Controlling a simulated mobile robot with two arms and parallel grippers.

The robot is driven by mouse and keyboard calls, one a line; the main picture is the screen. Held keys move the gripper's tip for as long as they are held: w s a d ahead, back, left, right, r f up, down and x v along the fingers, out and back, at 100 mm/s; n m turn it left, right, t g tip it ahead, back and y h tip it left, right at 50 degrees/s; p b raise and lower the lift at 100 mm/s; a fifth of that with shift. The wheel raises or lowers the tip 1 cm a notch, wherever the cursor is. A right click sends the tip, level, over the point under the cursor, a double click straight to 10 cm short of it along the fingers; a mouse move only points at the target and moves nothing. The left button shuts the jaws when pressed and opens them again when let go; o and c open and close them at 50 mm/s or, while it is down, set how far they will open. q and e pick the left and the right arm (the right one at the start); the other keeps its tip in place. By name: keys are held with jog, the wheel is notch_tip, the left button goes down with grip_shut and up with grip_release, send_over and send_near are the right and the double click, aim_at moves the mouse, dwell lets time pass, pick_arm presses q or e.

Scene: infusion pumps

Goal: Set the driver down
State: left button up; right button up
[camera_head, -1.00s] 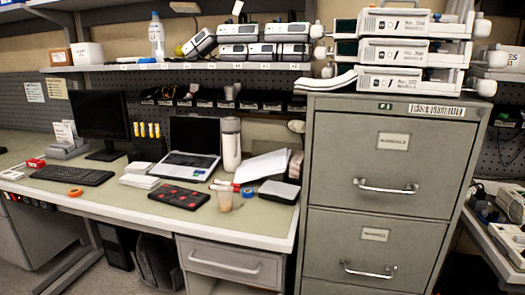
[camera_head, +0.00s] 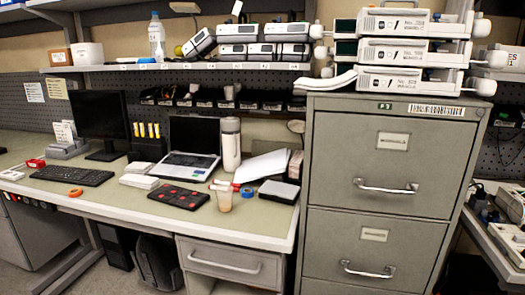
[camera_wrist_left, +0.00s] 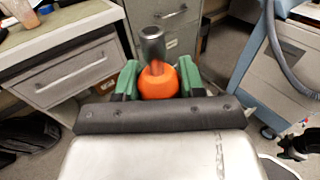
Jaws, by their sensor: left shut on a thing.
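The driver (camera_wrist_left: 158,82) shows in the left wrist view as an orange body with a dark grey cylindrical end pointing up and away. My left gripper (camera_wrist_left: 158,76) has green fingers on both sides of the orange body and is shut on it. The driver is held in the air, in front of the desk and cabinet. The gripper's base hides its lower part. Neither gripper shows in the head view.
A desk (camera_head: 105,201) holds a laptop (camera_head: 187,165), a black mat with red spots (camera_head: 179,195), a cup (camera_head: 223,201) and a keyboard (camera_head: 73,175). A grey filing cabinet (camera_head: 385,170) with stacked pumps (camera_head: 400,52) stands to the right. Bare desktop shows along the front edge.

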pick_arm(q)
jog(key=s+a+n+t+y, duration=0.5)
jog(key=a+n+y, duration=0.3)
jog(key=y, duration=0.5)
jog(key=shift+s+r+n+t, duration=0.2)
jog(key=shift+s+n+t, duration=0.25)
jog(key=shift+n, duration=0.45)
